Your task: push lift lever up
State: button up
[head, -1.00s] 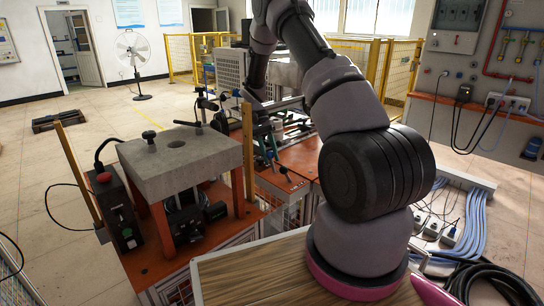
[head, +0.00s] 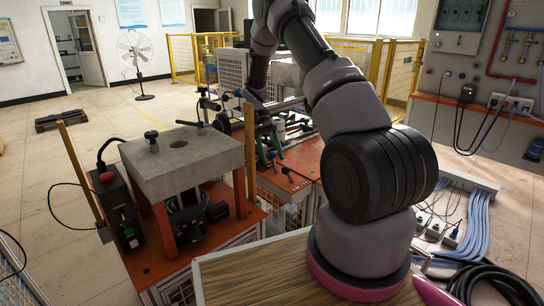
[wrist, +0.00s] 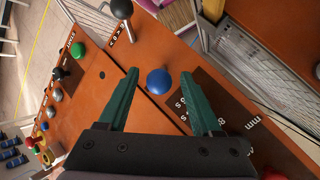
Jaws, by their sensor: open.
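In the wrist view, a lever with a round blue knob (wrist: 158,81) stands over the orange panel (wrist: 95,110). My gripper (wrist: 160,72) is open, with one green finger on each side of the blue knob and a gap to each. Whether it is level with the knob is unclear. A black-knobbed lever (wrist: 121,10) is at the top, and another black knob (wrist: 59,74) is at the left. Which one is the lift lever I cannot tell, as the labels are not clearly readable. In the head view, my gripper (head: 266,154) is small and partly lost among dark machine parts.
Several coloured buttons (wrist: 40,126) line the panel's left edge. In the head view, a grey block (head: 185,160) on orange legs stands left of my gripper, with a wooden post (head: 250,150) between. A wooden tabletop (head: 250,275) is in front. Open floor (head: 60,185) lies at left.

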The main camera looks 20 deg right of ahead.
jog(key=v, duration=1)
jog(key=shift+w, duration=0.2)
jog(key=shift+a+r, duration=0.1)
jog(key=shift+r, duration=0.15)
